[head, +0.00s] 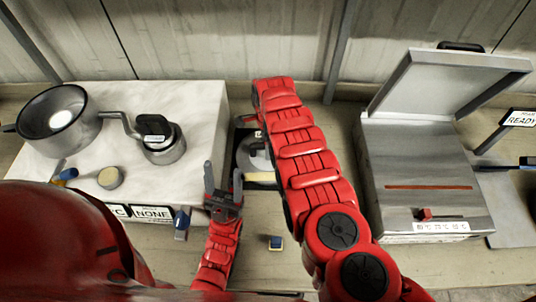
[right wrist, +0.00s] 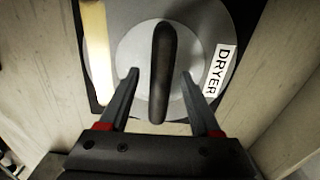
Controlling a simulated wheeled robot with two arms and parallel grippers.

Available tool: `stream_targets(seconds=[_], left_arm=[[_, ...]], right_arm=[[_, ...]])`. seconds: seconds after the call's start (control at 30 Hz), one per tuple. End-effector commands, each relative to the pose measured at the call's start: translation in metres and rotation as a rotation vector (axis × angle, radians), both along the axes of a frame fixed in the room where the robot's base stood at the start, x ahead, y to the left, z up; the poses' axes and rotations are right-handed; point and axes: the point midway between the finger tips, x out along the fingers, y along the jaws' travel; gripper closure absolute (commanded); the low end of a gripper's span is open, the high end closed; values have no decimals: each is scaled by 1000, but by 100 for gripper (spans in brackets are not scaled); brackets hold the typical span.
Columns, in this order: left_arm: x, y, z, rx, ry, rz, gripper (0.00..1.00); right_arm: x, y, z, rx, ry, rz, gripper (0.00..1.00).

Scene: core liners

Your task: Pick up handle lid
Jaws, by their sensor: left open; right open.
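A round grey lid (right wrist: 135,48) with a dark upright bar handle (right wrist: 161,70) lies on a dark base beside a "DRYER" label (right wrist: 218,70). In the head view the lid (head: 257,158) is partly hidden by my right arm. My right gripper (right wrist: 160,75) is open, one finger on each side of the handle, with visible gaps; I cannot tell how high it is above the lid. It is hidden in the head view. My left gripper (head: 223,171) is open and empty, left of the lid and near the white block's right edge.
A white block (head: 190,95) at left carries a dark-rimmed pot (head: 52,115), a grey canister (head: 165,150) with a black top handle, and a small round piece (head: 110,178). A grey machine (head: 415,165) with a raised cover stands at right. A small blue-and-yellow block (head: 275,242) lies in front.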

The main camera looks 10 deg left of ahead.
Motion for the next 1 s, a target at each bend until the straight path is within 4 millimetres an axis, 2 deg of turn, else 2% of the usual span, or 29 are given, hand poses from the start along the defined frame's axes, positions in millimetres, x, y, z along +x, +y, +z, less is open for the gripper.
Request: stream_targets(seconds=[0.23,0.27,0.6,1.0], left_arm=[[0,0,0,0,0,0,41],[0,0,0,0,0,0,41],[0,0,0,0,0,0,41],[0,0,0,0,0,0,41]], right_arm=[[0,0,0,0,0,0,36],[0,0,0,0,0,0,39],[0,0,0,0,0,0,100],[0,0,0,0,0,0,100]])
